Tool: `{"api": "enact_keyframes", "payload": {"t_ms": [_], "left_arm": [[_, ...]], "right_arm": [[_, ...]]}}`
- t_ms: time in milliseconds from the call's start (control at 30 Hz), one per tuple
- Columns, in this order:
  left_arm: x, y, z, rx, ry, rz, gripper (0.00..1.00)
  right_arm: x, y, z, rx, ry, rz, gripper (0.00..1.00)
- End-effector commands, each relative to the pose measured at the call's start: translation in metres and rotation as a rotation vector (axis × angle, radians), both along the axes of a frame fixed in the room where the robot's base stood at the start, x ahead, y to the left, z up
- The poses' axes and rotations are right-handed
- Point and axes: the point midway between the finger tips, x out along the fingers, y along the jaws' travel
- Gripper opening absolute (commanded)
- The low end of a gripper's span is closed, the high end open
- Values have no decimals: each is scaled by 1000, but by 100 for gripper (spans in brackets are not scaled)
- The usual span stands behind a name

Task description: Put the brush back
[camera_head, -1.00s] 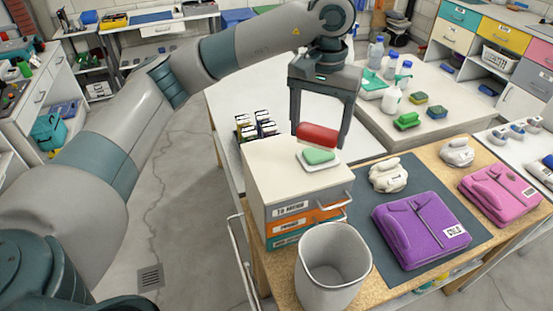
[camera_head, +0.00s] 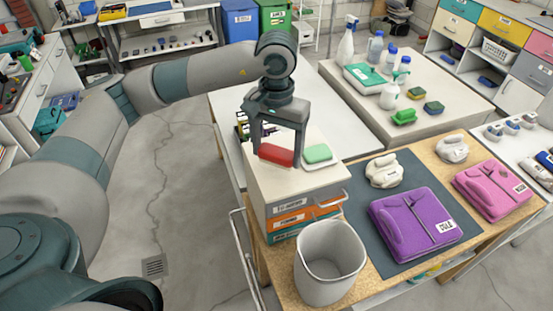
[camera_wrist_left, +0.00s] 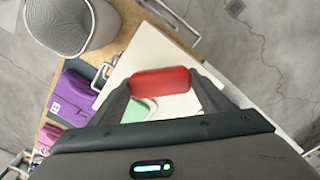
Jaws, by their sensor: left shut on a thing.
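The red brush (camera_head: 276,155) is between the fingers of my left gripper (camera_head: 278,159), which is shut on it. It is low over the white top of the drawer unit (camera_head: 264,182), left of the green soap (camera_head: 317,152) on its white dish. I cannot tell whether the brush touches the top. In the left wrist view the red back of the brush (camera_wrist_left: 161,82) lies across the fingertips (camera_wrist_left: 160,92); its underside is hidden. My right gripper is not in view.
A grey bin (camera_head: 328,264) stands in front of the drawer unit. Small dark boxes (camera_head: 243,126) stand behind it at the left. Folded purple (camera_head: 410,222) and pink (camera_head: 492,187) garments lie at right. Bottles and sponges (camera_head: 404,117) occupy the white table behind.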

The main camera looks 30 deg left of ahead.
Motion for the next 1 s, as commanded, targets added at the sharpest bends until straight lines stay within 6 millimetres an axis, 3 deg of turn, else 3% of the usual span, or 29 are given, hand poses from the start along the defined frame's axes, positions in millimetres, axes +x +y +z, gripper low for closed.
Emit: {"api": "enact_keyframes", "payload": {"t_ms": [300,867,900,933,1000], "left_arm": [[-1,0,-30,1,4,1,50],[-1,0,-41,1,1,1,50],[-1,0,-39,1,1,1,81],[-1,0,-39,1,1,1,88],[-1,0,-39,1,1,1,90]], "right_arm": [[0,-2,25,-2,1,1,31],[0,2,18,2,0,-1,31],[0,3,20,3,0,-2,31],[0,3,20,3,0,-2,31],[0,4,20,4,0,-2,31]]}}
